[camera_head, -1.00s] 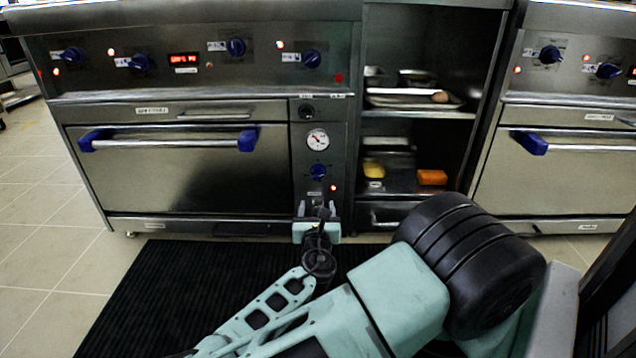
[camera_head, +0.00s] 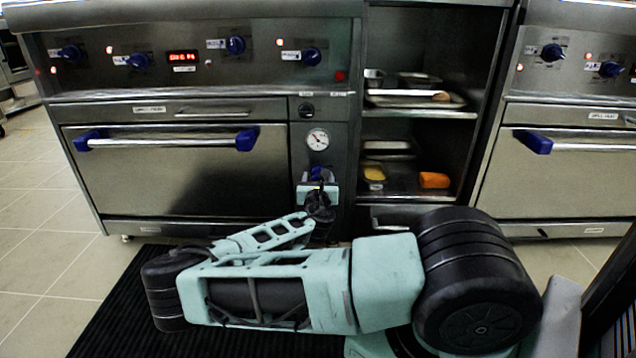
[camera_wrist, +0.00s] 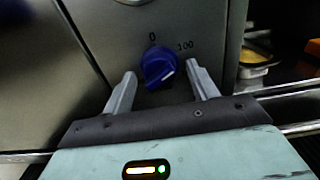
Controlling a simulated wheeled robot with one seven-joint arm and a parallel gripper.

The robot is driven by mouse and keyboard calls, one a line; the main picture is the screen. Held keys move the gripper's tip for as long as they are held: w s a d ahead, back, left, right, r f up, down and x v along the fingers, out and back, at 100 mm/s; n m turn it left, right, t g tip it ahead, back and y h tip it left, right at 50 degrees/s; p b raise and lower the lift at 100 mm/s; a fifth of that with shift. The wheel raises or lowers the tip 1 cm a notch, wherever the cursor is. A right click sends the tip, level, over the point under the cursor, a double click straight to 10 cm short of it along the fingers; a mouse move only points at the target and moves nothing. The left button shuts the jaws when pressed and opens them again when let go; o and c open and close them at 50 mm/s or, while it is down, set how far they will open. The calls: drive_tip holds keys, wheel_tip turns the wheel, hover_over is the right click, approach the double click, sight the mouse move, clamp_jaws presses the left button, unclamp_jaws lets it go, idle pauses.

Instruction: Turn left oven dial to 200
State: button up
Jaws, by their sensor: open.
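The left oven dial is a blue knob. In the wrist view the dial (camera_wrist: 160,66) sits on a steel panel, with "0" printed above it and "100" at its upper right. My gripper (camera_wrist: 161,80) is open, with one finger on each side of the dial and gaps between the fingers and the knob. In the head view my gripper (camera_head: 318,184) is in front of the panel and covers most of the dial (camera_head: 317,173). A round gauge (camera_head: 317,139) is above it.
The oven door (camera_head: 175,170) with its blue-ended handle is left of the dial panel. Open shelves (camera_head: 415,115) with trays and food are to the right. A second oven (camera_head: 560,180) stands farther right. A black mat (camera_head: 110,310) lies on the floor.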

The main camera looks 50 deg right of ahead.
drive_tip(key=c, duration=1)
